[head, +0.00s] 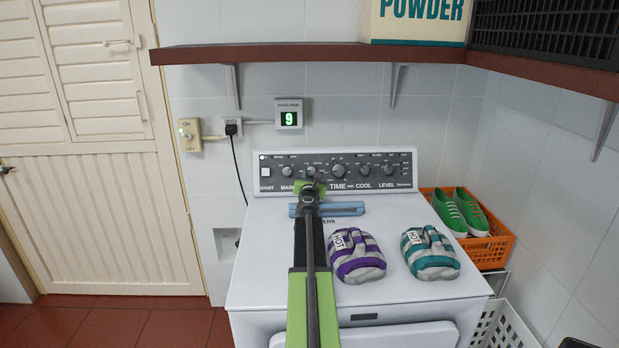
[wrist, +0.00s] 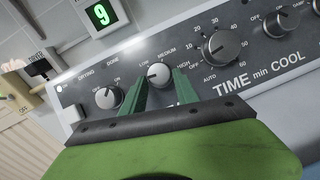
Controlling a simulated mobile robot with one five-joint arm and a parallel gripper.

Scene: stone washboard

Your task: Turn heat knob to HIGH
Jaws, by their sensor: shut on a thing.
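The heat knob (wrist: 159,74) is a round silver knob on the dryer's dark control panel, with LOW, MEDIUM and HIGH printed around it. HIGH is at its right side. My gripper (wrist: 160,80) has one green finger on each side of the knob and is shut on it. The fingers hide the lower part of the knob and its lower label. I cannot read clearly where its mark points. In the head view, my gripper (head: 312,184) reaches over the dryer top to the panel, just below the knob (head: 311,170).
The larger TIME knob (wrist: 221,47) is right of the heat knob, and another knob (wrist: 108,97) is left. Two striped HOT mitts (head: 357,256) (head: 430,253) and a blue object (head: 343,209) lie on the dryer (head: 262,270). A brown shelf (head: 300,53) overhangs behind.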

